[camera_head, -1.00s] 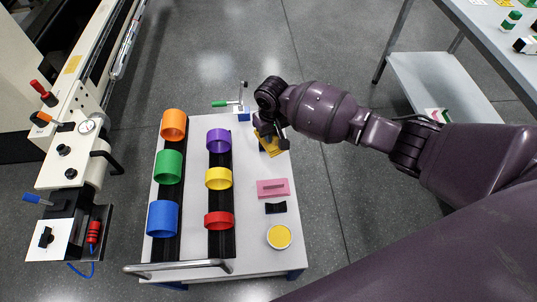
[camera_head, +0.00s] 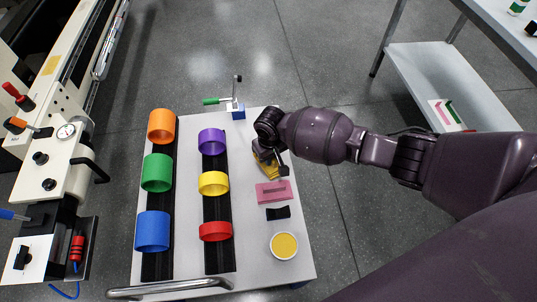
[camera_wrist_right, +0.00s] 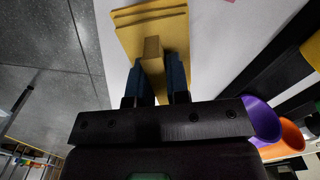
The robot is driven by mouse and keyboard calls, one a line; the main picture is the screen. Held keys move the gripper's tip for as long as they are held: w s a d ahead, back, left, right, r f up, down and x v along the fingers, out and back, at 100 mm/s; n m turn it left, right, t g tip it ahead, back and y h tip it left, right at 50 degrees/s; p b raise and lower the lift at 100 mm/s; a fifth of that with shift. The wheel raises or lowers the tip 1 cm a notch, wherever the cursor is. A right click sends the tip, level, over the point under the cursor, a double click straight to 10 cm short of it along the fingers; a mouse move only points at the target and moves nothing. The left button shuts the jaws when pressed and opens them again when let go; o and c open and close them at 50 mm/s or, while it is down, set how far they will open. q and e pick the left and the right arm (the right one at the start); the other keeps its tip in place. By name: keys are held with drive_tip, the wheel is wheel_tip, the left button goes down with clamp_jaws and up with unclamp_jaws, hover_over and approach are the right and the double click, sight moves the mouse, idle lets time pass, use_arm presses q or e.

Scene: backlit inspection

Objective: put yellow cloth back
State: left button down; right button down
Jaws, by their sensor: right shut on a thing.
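The yellow cloth (camera_wrist_right: 172,36) is a flat folded piece with a raised yellow grip block. In the right wrist view my right gripper (camera_wrist_right: 153,75) has its two blue fingers shut on that block. In the head view the cloth (camera_head: 265,170) shows partly beneath my right gripper (camera_head: 272,160), at the right side of the white cart top (camera_head: 190,285). The gripper hides part of it. I cannot tell whether the cloth touches the cart top. My left gripper is not in view.
Coloured rings, such as the yellow ring (camera_head: 213,184), stand on black strips to the left. A green-handled clamp (camera_head: 232,103) is behind.

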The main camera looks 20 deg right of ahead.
drive_tip(key=shift+w+r, duration=0.1)
drive_tip(key=shift+r, duration=0.1)
drive_tip(key=shift+f, duration=0.2)
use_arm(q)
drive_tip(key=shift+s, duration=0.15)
use_arm(e)
drive_tip(key=c, duration=1.1)
unclamp_jaws()
drive_tip(key=shift+r, duration=0.35)
drive_tip(key=r+p, duration=0.1)
drive_tip(key=r, duration=0.2)
drive_tip(key=r+p, duration=0.2)
drive_tip(key=r, duration=0.1)
drive_tip(key=shift+w+r, duration=0.2)
drive_tip(key=shift+r, duration=0.1)
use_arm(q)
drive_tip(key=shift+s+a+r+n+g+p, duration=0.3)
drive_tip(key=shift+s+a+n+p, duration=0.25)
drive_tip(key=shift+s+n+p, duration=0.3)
use_arm(e)
drive_tip(key=r, duration=0.5)
drive_tip(key=shift+s, duration=0.3)
